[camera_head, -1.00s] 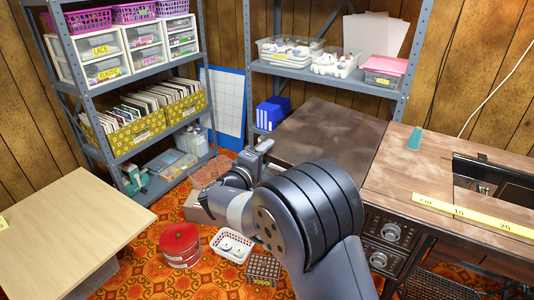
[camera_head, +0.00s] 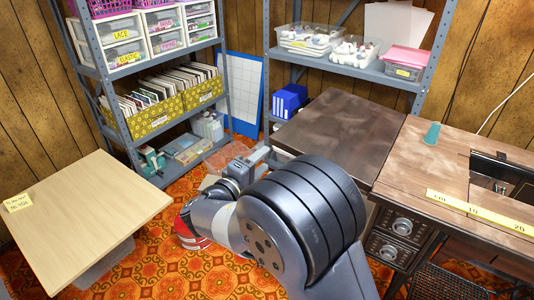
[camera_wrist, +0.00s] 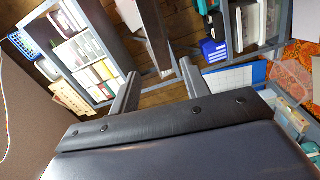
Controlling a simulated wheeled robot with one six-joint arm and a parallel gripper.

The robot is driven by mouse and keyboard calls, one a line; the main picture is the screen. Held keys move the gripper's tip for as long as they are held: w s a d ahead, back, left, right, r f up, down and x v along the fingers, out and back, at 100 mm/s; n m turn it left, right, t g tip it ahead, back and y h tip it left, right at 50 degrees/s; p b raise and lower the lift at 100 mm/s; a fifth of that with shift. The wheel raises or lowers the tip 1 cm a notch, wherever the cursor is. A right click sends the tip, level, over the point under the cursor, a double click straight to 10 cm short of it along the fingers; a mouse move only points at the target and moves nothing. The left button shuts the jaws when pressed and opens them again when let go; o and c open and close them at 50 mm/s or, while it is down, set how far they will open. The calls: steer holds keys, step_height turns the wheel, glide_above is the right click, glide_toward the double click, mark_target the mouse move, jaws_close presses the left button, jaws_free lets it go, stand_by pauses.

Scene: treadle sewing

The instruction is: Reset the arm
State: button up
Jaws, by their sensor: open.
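My gripper (camera_wrist: 158,86) shows in the wrist view with its two fingers spread apart and nothing between them. In the head view my arm reaches up from the bottom right, and the gripper (camera_head: 262,155) is at its far end, in front of the dark brown table top (camera_head: 335,125). The gripper's fingertips are small and partly hidden there by the arm. In the wrist view the shelves appear tilted beyond the fingers.
A light wooden table (camera_head: 85,215) stands at left. Grey shelving (camera_head: 115,105) holds drawers and yellow boxes. The sewing table (camera_head: 400,165) at right carries a green thimble-like cone (camera_head: 432,134) and a yellow ruler (camera_head: 480,214). A red round tin (camera_head: 186,232) is partly hidden behind my arm.

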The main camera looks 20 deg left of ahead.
mark_target(282, 146)
steer(key=b+x, duration=0.1)
steer(key=x, duration=1)
steer(key=shift+f+n, duration=0.3)
steer(key=shift+f, duration=0.2)
steer(key=shift+s+a, duration=0.1)
